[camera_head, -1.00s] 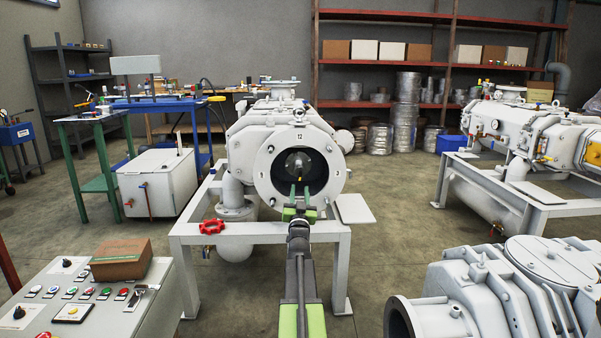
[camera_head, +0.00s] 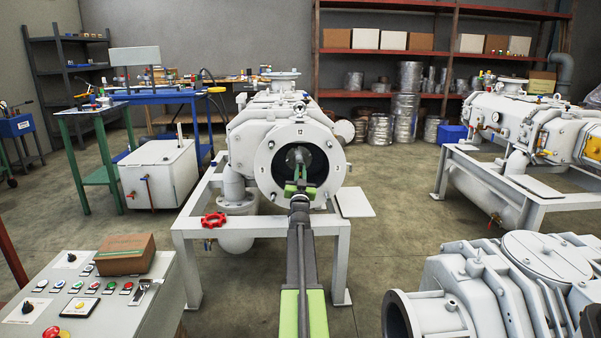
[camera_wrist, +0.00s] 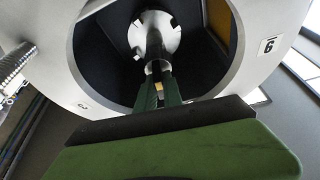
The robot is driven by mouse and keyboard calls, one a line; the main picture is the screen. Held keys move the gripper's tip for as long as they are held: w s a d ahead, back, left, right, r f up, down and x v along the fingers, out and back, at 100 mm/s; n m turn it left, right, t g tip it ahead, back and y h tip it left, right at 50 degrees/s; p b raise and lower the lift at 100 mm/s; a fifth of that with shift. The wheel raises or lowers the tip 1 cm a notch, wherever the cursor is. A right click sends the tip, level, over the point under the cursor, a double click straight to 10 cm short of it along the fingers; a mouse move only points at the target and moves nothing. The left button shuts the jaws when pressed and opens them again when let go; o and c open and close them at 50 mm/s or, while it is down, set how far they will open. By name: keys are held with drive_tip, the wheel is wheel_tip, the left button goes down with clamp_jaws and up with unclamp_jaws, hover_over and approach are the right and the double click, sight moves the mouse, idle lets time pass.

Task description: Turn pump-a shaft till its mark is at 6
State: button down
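The pump-a shaft (camera_head: 299,154) is a grey stub at the centre of the round white end flange (camera_head: 268,178) of the middle pump. A plate reading 12 shows at the flange's top. In the wrist view the shaft (camera_wrist: 155,45) runs out from a pale notched disc to between my finger tips. My gripper (camera_head: 301,168) reaches into the dark bore from the front. In the wrist view its green fingers (camera_wrist: 158,85) lie close on both sides of the shaft's end and look closed on it. A small yellowish patch shows between them; I cannot tell whether it is the shaft's mark.
A control panel (camera_head: 92,290) with a cardboard box (camera_head: 124,255) is front left. Another pump (camera_head: 500,290) is front right.

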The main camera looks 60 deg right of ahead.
idle(0.3)
drive_tip(key=shift+w+n+t+y, duration=0.1)
drive_tip(key=shift+n+t+y, duration=0.45)
drive_tip(key=shift+n, duration=0.75)
drive_tip(key=c, duration=1.5)
unclamp_jaws()
drive_tip(key=b+v, duration=0.2)
drive_tip(key=v, duration=0.4)
drive_tip(key=b+v, duration=0.2)
drive_tip(key=v, duration=0.3)
drive_tip(key=b+v, duration=0.2)
drive_tip(key=v, duration=0.4)
drive_tip(key=shift+a+f+b, duration=0.15)
drive_tip(key=shift+f+b, duration=0.25)
